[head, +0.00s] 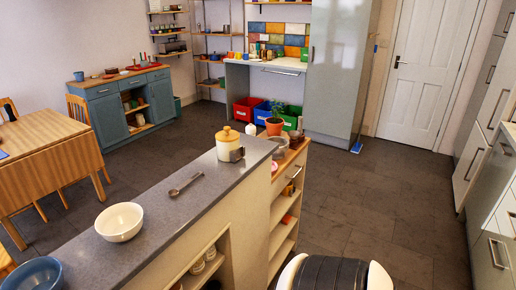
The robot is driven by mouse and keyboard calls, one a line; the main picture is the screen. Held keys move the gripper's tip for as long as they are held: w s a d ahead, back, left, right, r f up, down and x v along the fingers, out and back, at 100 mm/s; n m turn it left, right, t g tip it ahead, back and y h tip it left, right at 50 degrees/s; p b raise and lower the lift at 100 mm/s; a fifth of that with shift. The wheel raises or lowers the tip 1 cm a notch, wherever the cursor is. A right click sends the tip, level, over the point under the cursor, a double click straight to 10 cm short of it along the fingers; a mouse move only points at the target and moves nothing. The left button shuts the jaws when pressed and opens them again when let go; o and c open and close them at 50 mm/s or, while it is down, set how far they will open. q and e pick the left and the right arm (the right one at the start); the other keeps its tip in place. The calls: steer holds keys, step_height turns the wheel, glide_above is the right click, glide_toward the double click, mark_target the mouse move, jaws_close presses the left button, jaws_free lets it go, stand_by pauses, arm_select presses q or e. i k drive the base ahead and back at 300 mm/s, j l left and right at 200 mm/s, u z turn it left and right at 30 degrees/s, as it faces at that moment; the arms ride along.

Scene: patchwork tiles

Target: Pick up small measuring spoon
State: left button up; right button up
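A small grey measuring spoon (185,185) lies flat on the grey worktop (160,214) of the long counter. Its bowl is toward the lower left and its handle points to the upper right. Nothing covers it. Neither of my grippers shows in the head view, so nothing of mine is near the spoon.
On the same worktop, a white bowl (119,222) stands left of the spoon, a blue bowl (33,274) at the near left end, and a cream jar with an orange lid (227,142) behind. Worktop around the spoon is clear. Dark floor (350,215) right of the counter is open.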

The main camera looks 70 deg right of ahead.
mark_target(173, 194)
steer(key=z, duration=1.55)
steer(key=u, duration=1.7)
steer(key=z, duration=1.2)
